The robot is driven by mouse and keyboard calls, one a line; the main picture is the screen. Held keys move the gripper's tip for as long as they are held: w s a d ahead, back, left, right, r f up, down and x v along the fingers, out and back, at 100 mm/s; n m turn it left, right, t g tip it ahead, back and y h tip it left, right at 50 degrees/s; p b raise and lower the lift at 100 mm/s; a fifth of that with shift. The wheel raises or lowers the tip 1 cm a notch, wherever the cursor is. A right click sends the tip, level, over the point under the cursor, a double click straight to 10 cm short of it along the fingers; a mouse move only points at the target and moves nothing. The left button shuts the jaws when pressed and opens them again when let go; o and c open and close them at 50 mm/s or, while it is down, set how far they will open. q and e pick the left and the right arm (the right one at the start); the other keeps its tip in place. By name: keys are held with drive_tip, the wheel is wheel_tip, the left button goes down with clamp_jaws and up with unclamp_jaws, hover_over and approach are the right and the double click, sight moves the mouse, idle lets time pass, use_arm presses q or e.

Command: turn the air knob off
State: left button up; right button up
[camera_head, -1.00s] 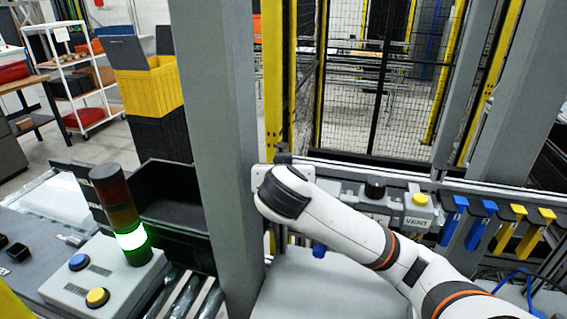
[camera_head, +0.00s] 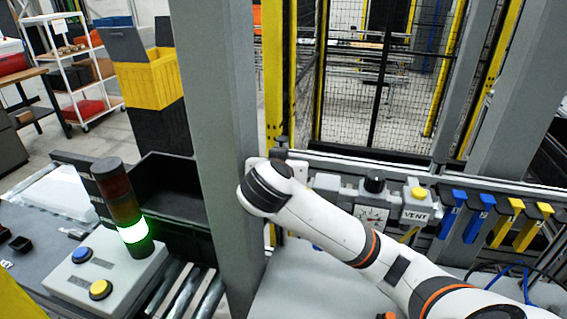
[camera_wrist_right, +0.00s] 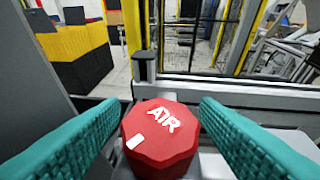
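The red faceted air knob (camera_wrist_right: 160,135) is in the right wrist view, with white "AIR" lettering and a white mark on its lower left side. My right gripper (camera_wrist_right: 160,102) is open, with one teal finger at each side of the knob. Narrow gaps seem to show beside it; I cannot tell whether the fingertips touch it. In the head view my right arm (camera_head: 330,225) reaches in from the lower right, and its wrist hides the knob and the gripper. My left gripper is not in view.
Right of my wrist are a gauge (camera_head: 372,215), a black knob (camera_head: 374,184) and a "VENT" block (camera_head: 416,207) with a yellow button. Blue and yellow handles (camera_head: 480,218) follow. A grey post (camera_head: 222,130) stands just left. A control box (camera_head: 95,275) carries a green-lit signal tower (camera_head: 134,232).

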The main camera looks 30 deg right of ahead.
drive_tip(key=shift+r, duration=0.1)
drive_tip(key=shift+s+a+r, duration=0.2)
drive_tip(key=shift+s+a, duration=0.1)
drive_tip(key=p+v, duration=0.3)
drive_tip(key=v, duration=0.8)
drive_tip(key=shift+p, duration=0.3)
drive_tip(key=shift+s+f, duration=0.1)
drive_tip(key=shift+f, duration=0.1)
